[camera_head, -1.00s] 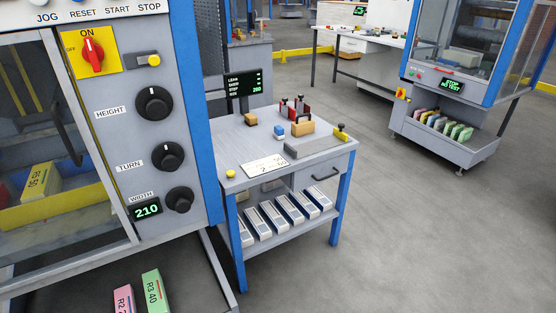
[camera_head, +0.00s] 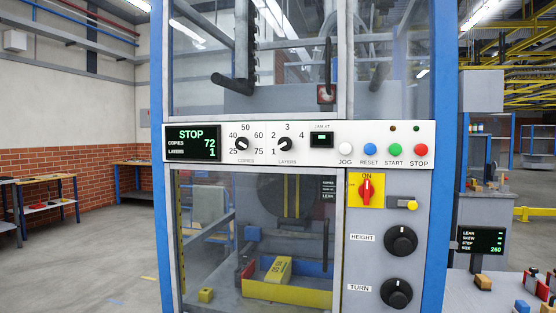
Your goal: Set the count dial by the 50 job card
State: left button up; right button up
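The count dial (camera_head: 242,144), labelled COPIES, is a small black knob on the white panel, with 25, 40, 50, 60 and 75 around it. No job card can be made out now. Neither of my grippers is in view.
JOG, RESET, START and STOP (camera_head: 420,150) buttons line the panel's right. Below are a red ON switch (camera_head: 366,190) and the HEIGHT (camera_head: 401,241) and TURN (camera_head: 397,293) knobs. Behind the window lies a yellow block (camera_head: 279,270). A bench with small items stands at right.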

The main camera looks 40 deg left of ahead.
aim_at(242, 144)
jog(key=u, duration=0.4)
jog(key=k, duration=0.9)
jog(key=u, duration=1.05)
jog(key=i, duration=1.05)
jog(key=z, duration=0.75)
